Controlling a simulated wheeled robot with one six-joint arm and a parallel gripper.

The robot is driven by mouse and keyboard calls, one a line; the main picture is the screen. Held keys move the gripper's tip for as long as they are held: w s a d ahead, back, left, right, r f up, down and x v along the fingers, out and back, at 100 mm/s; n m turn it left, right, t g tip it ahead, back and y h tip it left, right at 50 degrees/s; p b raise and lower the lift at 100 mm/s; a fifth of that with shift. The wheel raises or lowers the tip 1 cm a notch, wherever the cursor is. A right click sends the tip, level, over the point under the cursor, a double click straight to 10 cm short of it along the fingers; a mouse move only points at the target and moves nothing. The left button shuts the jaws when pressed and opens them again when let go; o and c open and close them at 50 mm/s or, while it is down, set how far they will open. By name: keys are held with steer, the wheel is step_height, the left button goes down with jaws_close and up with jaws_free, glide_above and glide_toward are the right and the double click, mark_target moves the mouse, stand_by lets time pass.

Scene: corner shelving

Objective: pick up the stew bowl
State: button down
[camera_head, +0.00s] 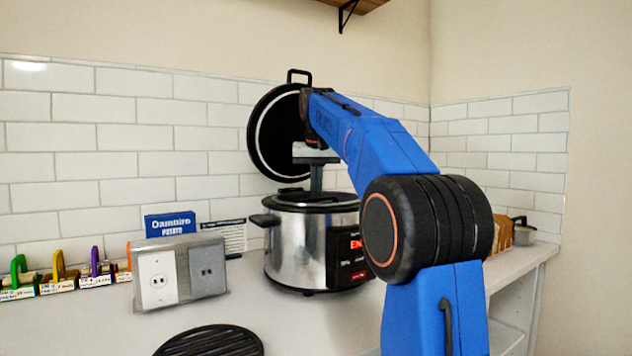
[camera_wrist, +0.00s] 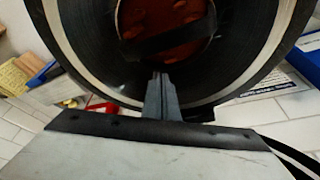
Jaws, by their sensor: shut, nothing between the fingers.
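A steel cooker (camera_head: 295,245) with a black rim stands on the counter, its round black lid (camera_head: 262,150) raised behind it. In the wrist view the cooker's dark inside shows within a pale ring (camera_wrist: 275,65). A round reddish-brown filling, which looks like the stew bowl (camera_wrist: 140,15), shows inside, crossed by a dark bar; its rim is hard to make out. In the head view the bowl is hidden. My gripper (camera_head: 316,188) points down over the cooker opening. Its fingers (camera_wrist: 160,78) are shut together and empty. I cannot tell how far they are above the bowl.
A grey socket box (camera_head: 180,275) and a blue box (camera_head: 170,222) stand left of the cooker. A black round grate (camera_head: 210,342) lies in front. Several small coloured-handled items line the far left. A small pot (camera_head: 523,232) and bread slices (camera_head: 502,232) stand at the right.

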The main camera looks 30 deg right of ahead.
steer(key=shift+x, duration=1.4)
steer(key=shift+s+a+f, duration=0.1)
steer(key=shift+s+a, duration=0.3)
steer(key=shift+s, duration=0.4)
steer(key=shift+s+a+r, duration=0.1)
steer(key=shift+s+a, duration=0.35)
steer(key=shift+s, duration=0.35)
steer(key=shift+s+a+f, duration=0.1)
steer(key=shift+s+a, duration=0.3)
steer(key=shift+s, duration=0.4)
